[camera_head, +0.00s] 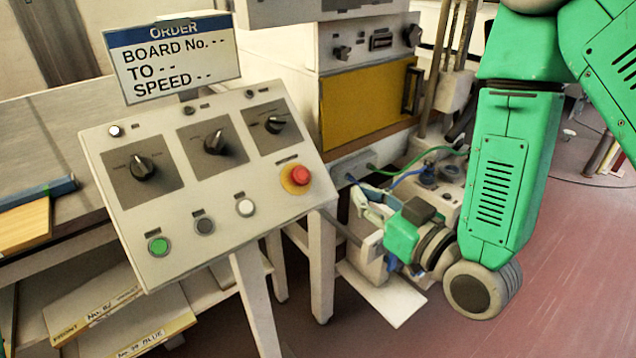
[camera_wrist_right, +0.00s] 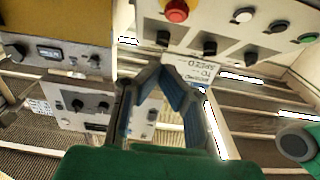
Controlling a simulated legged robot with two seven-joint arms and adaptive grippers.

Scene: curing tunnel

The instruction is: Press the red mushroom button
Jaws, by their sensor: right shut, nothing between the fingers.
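The red mushroom button (camera_head: 300,175) sits on a yellow-orange round base at the right side of the sloped control panel (camera_head: 225,255). It also shows at the top edge of the right wrist view (camera_wrist_right: 176,10), partly cut off. My right gripper (camera_head: 362,197) is to the right of the panel and slightly lower than the button in the head view, apart from it. Its fingers are shut and empty, and they show in the right wrist view (camera_wrist_right: 167,72) below the button. My left gripper is in neither view.
A yellow-fronted cabinet (camera_head: 365,105) stands behind. Red floor (camera_head: 560,300) is open at right.

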